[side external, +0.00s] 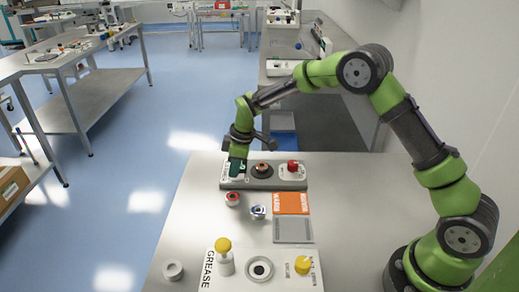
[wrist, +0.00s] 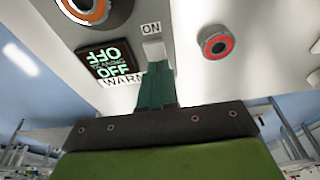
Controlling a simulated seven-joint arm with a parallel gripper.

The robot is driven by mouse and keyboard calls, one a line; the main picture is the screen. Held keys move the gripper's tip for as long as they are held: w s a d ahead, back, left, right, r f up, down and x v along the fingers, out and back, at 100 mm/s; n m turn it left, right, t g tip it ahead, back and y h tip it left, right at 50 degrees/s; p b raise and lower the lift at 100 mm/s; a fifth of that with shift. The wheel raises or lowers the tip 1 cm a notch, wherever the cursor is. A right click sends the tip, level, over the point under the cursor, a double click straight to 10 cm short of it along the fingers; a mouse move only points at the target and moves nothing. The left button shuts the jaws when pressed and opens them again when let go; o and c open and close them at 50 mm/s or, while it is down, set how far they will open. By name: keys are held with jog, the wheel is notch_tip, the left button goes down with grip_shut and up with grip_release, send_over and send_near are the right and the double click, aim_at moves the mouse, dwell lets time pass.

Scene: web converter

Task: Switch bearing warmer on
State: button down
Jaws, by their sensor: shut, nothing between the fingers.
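The bearing warmer (side external: 250,184) is a low grey box at the back of the table. A black post with an orange-red centre (side external: 263,170) is on its middle and a red button (side external: 293,165) on its right. In the wrist view its dark display (wrist: 110,61) shows OFF in green letters. A white switch (wrist: 153,49) sits under an ON label (wrist: 151,28). My gripper (side external: 236,168) is over the warmer's left end, pointing down. Its teal fingers (wrist: 156,80) are shut and empty, tips at the switch's edge; I cannot tell whether they touch it.
A red-centred ring (side external: 233,199) and a blue-silver ring (side external: 258,212) lie in front of the warmer. An orange mat (side external: 291,203) and grey plate (side external: 293,231) are to their right. The table's left front is mostly clear.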

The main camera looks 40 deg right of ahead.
jog(key=shift+s+f, duration=0.2)
jog(key=shift+f, duration=0.15)
jog(key=shift+s+d, duration=0.1)
jog(key=shift+d, duration=0.05)
jog(key=shift+s+d, duration=0.5)
jog(key=shift+d, duration=0.05)
jog(key=shift+r, duration=0.6)
jog(key=s+d+v, duration=0.1)
jog(key=v, duration=1.2)
jog(key=shift+s+d+f, duration=0.2)
jog(key=shift+d+f, duration=0.05)
